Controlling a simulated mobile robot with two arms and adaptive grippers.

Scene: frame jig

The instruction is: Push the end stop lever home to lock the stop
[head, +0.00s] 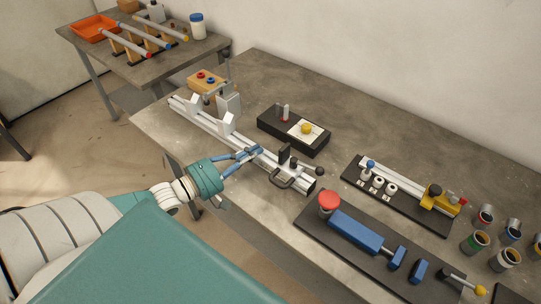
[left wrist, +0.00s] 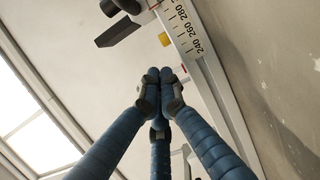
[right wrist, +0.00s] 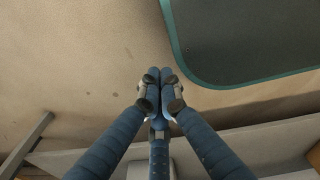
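The end stop (head: 285,155) is a dark upright plate on the near right part of the pale jig rail (head: 205,122). Small dark knobs stand beside it, and a lever with a black ball (head: 319,171) sticks out at the rail's right end; I cannot tell for sure which is the stop's lever. My left gripper (head: 257,149) is beside the rail, just left of the stop, apart from the plate. In the left wrist view its blue fingers (left wrist: 160,76) are closed together and empty, near the dark block (left wrist: 118,31) and round knob (left wrist: 110,8). My right gripper (right wrist: 159,75) is shut and empty over the floor.
A printed scale (left wrist: 187,30) runs along the rail. A black handle (head: 283,182) is at the rail's front. A black box with a yellow button (head: 305,128) stands behind. A board with a blue clamp (head: 355,231) and a red knob (head: 329,201) lies to the right.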

